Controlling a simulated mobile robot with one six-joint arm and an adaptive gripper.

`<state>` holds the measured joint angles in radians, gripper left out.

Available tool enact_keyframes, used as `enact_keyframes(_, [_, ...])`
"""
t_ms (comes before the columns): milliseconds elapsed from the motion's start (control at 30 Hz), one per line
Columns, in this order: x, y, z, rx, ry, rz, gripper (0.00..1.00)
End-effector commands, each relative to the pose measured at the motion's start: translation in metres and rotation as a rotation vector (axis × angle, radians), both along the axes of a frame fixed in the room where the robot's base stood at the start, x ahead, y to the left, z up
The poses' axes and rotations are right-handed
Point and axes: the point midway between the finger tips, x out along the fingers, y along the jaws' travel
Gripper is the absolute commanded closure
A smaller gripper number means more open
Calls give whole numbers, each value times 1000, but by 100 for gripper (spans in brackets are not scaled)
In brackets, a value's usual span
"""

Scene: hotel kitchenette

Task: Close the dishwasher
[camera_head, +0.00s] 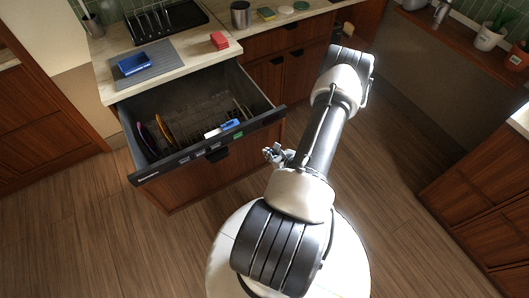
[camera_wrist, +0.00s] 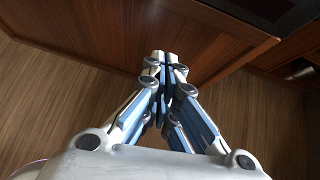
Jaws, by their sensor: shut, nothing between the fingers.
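The dishwasher (camera_head: 160,172) is a drawer type, pulled out from under the counter in the head view. Its open tub holds a dark rack (camera_head: 190,112) with an orange and a purple plate on edge at the left and a blue-and-white item near the front edge. Its lower front is wood-coloured. My gripper (camera_head: 277,155) is just right of the drawer's front panel, low and partly hidden by my arm. In the wrist view my gripper (camera_wrist: 162,62) is shut and empty, its fingertips in front of a wooden panel (camera_wrist: 130,35). I cannot tell whether they touch it.
The counter (camera_head: 195,68) above holds a blue sponge-like block (camera_head: 134,64) on a grey mat, a red stack (camera_head: 220,40) and a metal canister (camera_head: 240,14). Wooden cabinets (camera_head: 480,210) stand at the right. Wood floor (camera_head: 130,240) is clear in front of the drawer.

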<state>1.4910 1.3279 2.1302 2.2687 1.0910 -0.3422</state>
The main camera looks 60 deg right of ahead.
Motion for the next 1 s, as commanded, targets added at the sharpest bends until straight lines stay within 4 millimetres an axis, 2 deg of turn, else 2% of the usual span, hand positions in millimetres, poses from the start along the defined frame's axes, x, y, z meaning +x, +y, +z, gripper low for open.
enact_keyframes(33, [-15, 4, -16, 26, 17, -49, 100])
enact_keyframes(100, [-28, 6, -29, 45, 36, -94, 100])
enact_keyframes(267, [-34, 5, -43, 57, 50, -125, 100])
enact_keyframes(367, [-25, 0, -52, 55, 49, -121, 100])
enact_keyframes(767, [29, -31, -108, 55, 48, -119, 100])
enact_keyframes(1000, [56, -49, -104, 55, 48, -121, 100])
